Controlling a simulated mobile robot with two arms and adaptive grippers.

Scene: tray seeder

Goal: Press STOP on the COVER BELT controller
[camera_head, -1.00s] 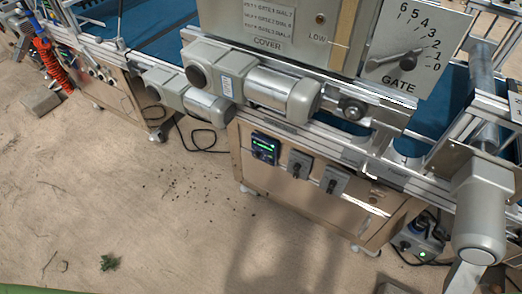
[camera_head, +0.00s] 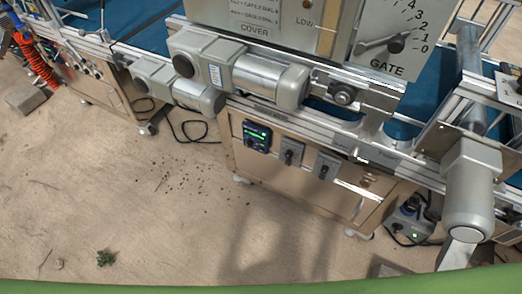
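A small dark controller (camera_head: 257,137) with a lit green display is set in the front panel of the machine's lower cabinet, below the grey motors. The COVER label is on the grey hopper panel (camera_head: 250,14) above. The controller's buttons and any STOP marking are too small to read. Neither of my grippers is in view.
Two grey switch boxes (camera_head: 290,152) sit right of the controller. Grey motors (camera_head: 262,80) jut out above it. A GATE dial (camera_head: 393,45) is at upper right, and a grey motor (camera_head: 470,190) hangs at right. Open floor (camera_head: 120,190) lies in front.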

